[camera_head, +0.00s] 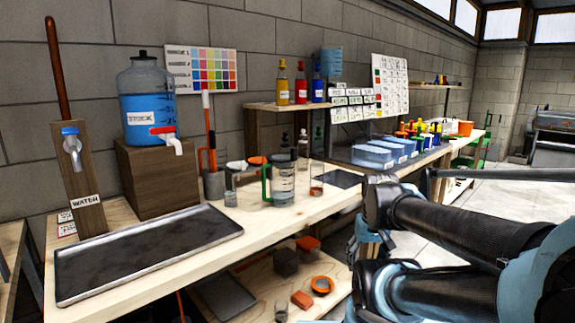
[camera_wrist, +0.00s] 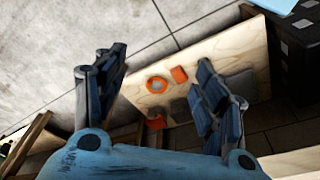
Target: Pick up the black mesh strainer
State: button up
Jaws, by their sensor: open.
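A dark, mesh-like cup (camera_head: 286,262), which looks like the black mesh strainer, stands on the lower shelf under the bench in the head view. In the wrist view a dark shape (camera_wrist: 180,110), likely the same thing, shows beside the right finger, which may cover part of it. My gripper (camera_wrist: 160,96) is open and empty, with its two blue fingers wide apart above the shelf. The strainer is below the fingers and apart from them, nearer the right one.
On the lower shelf (camera_head: 252,277) are a red-lidded container (camera_head: 307,246), an orange ring (camera_head: 321,285), an orange block (camera_head: 301,300) and a grey flat piece (camera_head: 226,297). The bench top (camera_head: 258,222) above holds a tray (camera_head: 145,250) and a green-handled jug (camera_head: 281,182). Floor beside the bench is clear.

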aim_at(282, 157)
jog(key=u, duration=0.75)
jog(key=k, duration=1.8)
jog(key=z, duration=0.95)
jog(key=i, duration=1)
jog(key=u, duration=0.05)
